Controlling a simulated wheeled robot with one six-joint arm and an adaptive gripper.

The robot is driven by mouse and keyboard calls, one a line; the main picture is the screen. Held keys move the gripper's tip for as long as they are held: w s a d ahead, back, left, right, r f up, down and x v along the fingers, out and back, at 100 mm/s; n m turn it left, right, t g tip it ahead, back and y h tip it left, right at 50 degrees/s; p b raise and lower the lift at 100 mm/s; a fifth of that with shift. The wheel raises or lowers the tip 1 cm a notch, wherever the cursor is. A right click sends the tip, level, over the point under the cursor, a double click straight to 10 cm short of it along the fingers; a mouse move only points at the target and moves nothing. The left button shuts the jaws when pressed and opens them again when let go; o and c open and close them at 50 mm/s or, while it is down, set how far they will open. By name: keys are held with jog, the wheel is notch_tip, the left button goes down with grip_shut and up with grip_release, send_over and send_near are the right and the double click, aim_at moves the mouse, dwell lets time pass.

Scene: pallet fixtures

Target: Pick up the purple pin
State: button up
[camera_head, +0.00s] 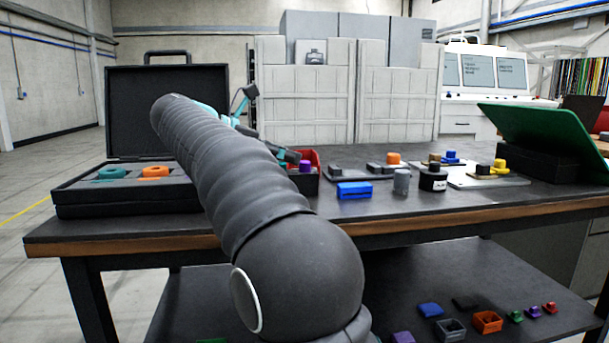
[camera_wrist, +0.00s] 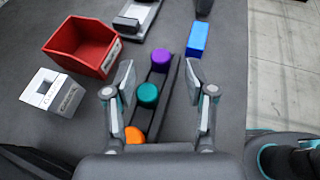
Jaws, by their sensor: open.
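The purple pin (camera_wrist: 161,60) stands upright in a dark narrow holder (camera_wrist: 160,112) in the wrist view. A teal pin (camera_wrist: 148,94) and an orange pin (camera_wrist: 134,135) stand in line with it, nearer the gripper base. My gripper (camera_wrist: 160,76) is open and empty, its fingers on either side of the row. The purple pin appears just beyond the fingertips, between their lines, with no visible contact. In the head view the purple pin (camera_head: 305,166) shows beside my arm, which hides the other two pins and most of the gripper.
A red bin (camera_wrist: 108,67) and a white block (camera_wrist: 52,92) lie left of the fingers. A blue block (camera_wrist: 197,40) is close to the right finger. An open black case (camera_head: 125,205) stands at the table's left. Several fixtures (camera_head: 485,180) stand at right.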

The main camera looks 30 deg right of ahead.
aim_at(303, 161)
jog(key=x, duration=0.4)
jog(key=shift+d+f, duration=0.1)
jog(key=shift+f, duration=0.1)
grip_shut()
jog(key=shift+r, duration=0.1)
